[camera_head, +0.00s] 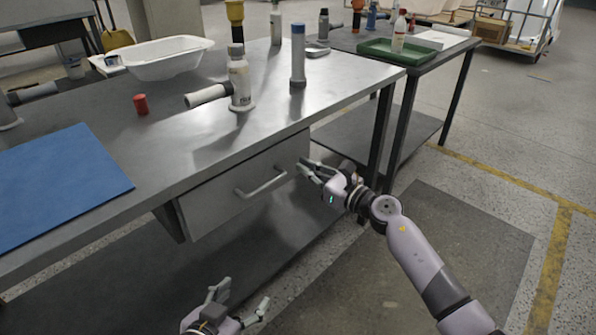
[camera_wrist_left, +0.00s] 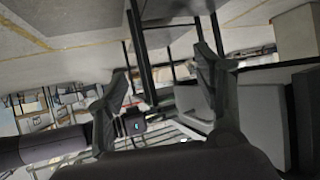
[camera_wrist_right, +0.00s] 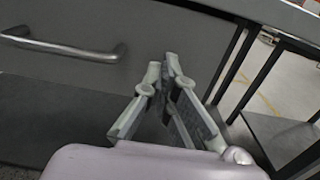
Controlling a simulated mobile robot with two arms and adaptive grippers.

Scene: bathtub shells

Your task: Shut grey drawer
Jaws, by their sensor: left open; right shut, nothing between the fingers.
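The grey drawer (camera_head: 238,192) hangs under the near edge of the metal workbench. Its front looks close below the tabletop edge, and I see no clear gap or drawer interior. Its bar handle (camera_head: 262,182) also shows in the right wrist view (camera_wrist_right: 70,48). My right gripper (camera_head: 302,166) is shut and empty at the right end of the drawer front, right of the handle. In the right wrist view its fingertips (camera_wrist_right: 168,62) overlap the front's right part; I cannot tell whether they touch. My left gripper (camera_head: 243,293) is open and empty, low in front of the bench.
The workbench top (camera_head: 160,170) carries a blue mat (camera_head: 60,185), a white tub (camera_head: 160,60), a red cap (camera_head: 140,104), a white bottle (camera_head: 240,85) and a grey tube (camera_head: 298,55). A second table (camera_head: 440,60) with a green tray stands behind right. Floor at right is clear.

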